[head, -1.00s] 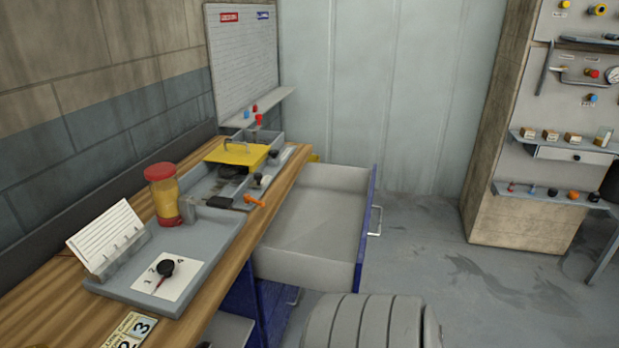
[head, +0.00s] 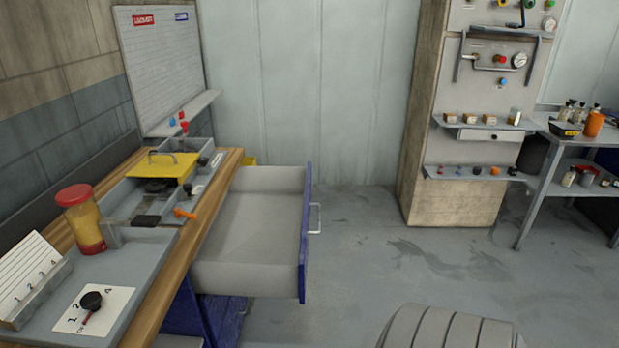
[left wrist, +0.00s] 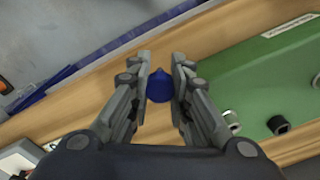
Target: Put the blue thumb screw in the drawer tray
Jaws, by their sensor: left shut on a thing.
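The blue thumb screw (left wrist: 159,86) shows in the left wrist view between the fingertips of my left gripper (left wrist: 159,80). The gripper is shut on it, over a wooden surface. In the head view, an open grey drawer tray (head: 250,237) with a blue front extends from under the wooden bench; the part of its inside that shows looks empty. My grippers and the thumb screw are not in the head view. My right gripper is in neither view.
The bench holds a jar (head: 82,220) with a red lid, a yellow lid with a handle (head: 173,166) and an orange screw (head: 184,213). A wall panel (head: 490,75) and side table (head: 570,145) stand right. A green surface (left wrist: 255,80) shows in the wrist view. Floor beyond the drawer is clear.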

